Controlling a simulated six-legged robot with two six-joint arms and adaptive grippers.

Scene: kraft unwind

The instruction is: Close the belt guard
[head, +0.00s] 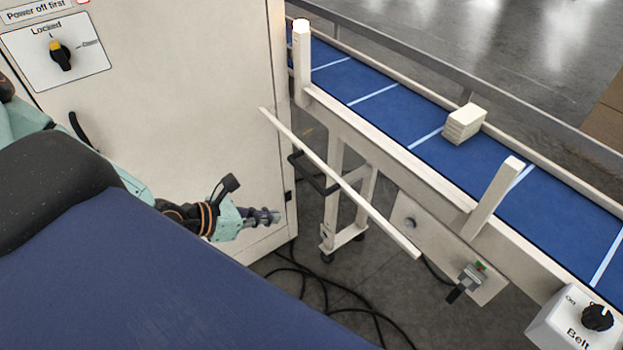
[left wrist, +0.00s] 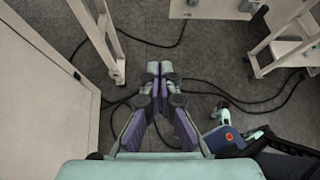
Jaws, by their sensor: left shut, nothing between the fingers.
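The belt guard (head: 350,192) shows in the head view as a long, thin cream edge slanting from beside the cabinet down to the right. A black handle (head: 312,174) is on its left side. The guard stands apart from the two cream posts (head: 301,65) on the conveyor's near side, so it is open. My left gripper (head: 268,217) is shut and empty, left of and below the handle, not touching the guard. In the left wrist view its closed fingers (left wrist: 158,75) point over the floor. I do not see my right gripper.
The conveyor (head: 385,105) has a blue belt carrying a cream block stack (head: 463,123). A cream cabinet (head: 180,95) with a switch marked Locked stands at left. A Belt knob box (head: 580,322) is at lower right. Black cables (head: 320,285) lie on the floor.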

